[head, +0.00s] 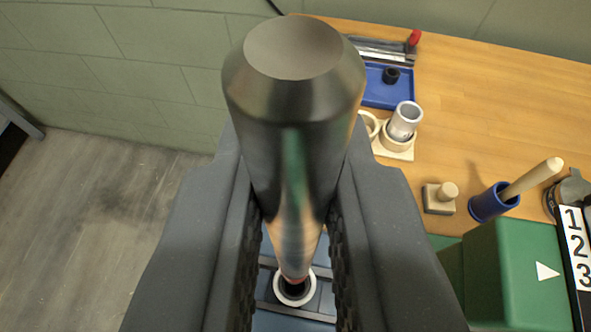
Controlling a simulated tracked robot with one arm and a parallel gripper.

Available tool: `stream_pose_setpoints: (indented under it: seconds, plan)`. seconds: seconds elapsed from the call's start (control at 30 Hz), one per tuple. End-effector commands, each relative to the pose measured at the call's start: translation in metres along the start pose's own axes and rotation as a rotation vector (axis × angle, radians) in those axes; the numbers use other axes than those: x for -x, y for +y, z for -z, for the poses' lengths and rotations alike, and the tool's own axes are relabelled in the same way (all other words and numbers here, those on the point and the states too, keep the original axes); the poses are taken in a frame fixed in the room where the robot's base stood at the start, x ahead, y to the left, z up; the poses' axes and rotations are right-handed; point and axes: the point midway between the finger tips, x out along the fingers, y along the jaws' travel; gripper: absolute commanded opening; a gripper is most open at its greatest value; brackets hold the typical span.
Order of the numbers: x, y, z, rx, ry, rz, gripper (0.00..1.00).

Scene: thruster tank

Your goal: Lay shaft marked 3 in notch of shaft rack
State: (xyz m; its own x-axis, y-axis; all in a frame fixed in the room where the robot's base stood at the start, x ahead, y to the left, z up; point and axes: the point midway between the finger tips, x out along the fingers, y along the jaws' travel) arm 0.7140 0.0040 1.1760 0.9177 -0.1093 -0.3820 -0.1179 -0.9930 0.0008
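A dark, shiny metal shaft (293,110) stands large in the middle of the head view, its blunt near end toward the camera. My gripper (295,235) is shut on it, with one dark finger on each side. The shaft narrows away from me to a reddish tip. The tip lines up with a white ring (296,299) around a dark hole in a blue-grey fixture (285,322); whether it is inside or above the hole I cannot tell. No number shows on the shaft. I cannot make out a shaft rack with notches.
A wooden bench (480,110) lies to the right, with a blue tray (383,93), a grey cylinder (405,120) in a pale holder, and a blue cup (492,204) with a wooden handle. A green block (510,265) stands beside a panel (572,235) numbered 1, 2, 3. Open floor is left.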

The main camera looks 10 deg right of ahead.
Motion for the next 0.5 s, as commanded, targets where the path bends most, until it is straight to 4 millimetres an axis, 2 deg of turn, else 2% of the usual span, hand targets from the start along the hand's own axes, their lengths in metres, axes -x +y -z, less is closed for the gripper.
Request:
stream_pose_setpoints:
  seconds: [0.5]
  plan:
    - [0.014, 0.000, 0.035, -0.001, 0.003, 0.000, 0.00]
